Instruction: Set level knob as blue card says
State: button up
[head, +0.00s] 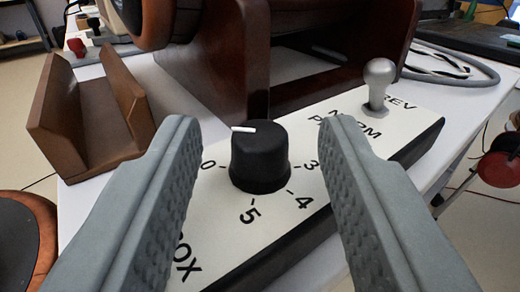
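The black level knob (260,158) sits on a white-topped panel (228,236). A white pointer mark (244,129) is on the knob's top, at its far left side. Around the knob I read 0 at the left, 3 at the right, 4 at the lower right and 5 at the near side, the last three with dashes before them; marks behind the knob are hidden. My gripper (253,128) is open, its grey fingers on either side of the knob with gaps between. I see no blue card in this view.
A silver toggle lever (378,84) stands on the panel's far right end, near the letters REV. A brown wooden holder (92,118) stands at the left. A dark reddish-brown wooden stand (240,60) rises behind the panel. Grey cables (450,68) lie at the right back.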

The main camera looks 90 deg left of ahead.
grip_shut()
jog(key=shift+s+m+t, duration=0.1)
jog(key=shift+m+t, duration=0.2)
jog(key=shift+t, duration=0.2)
jog(key=m+t, duration=0.1)
jog(key=t, duration=0.1)
jog(key=m+t+h, duration=0.1)
jog(key=m+t, duration=0.1)
jog(key=s+m+t, duration=0.1)
jog(key=t, duration=0.1)
jog(key=shift+a+m+t+h, duration=0.15)
jog(key=shift+m+t+h, duration=0.15)
jog(key=shift+t+h, duration=0.1)
jog(key=m+t+h, duration=0.3)
jog(key=t, duration=0.1)
jog(key=m+t+h, duration=0.2)
jog(key=shift+s+a+m+t+h, duration=0.3)
jog(key=shift+s+a+t, duration=0.1)
jog(key=shift+h, duration=0.3)
jog(key=shift+o, duration=0.6)
grip_release()
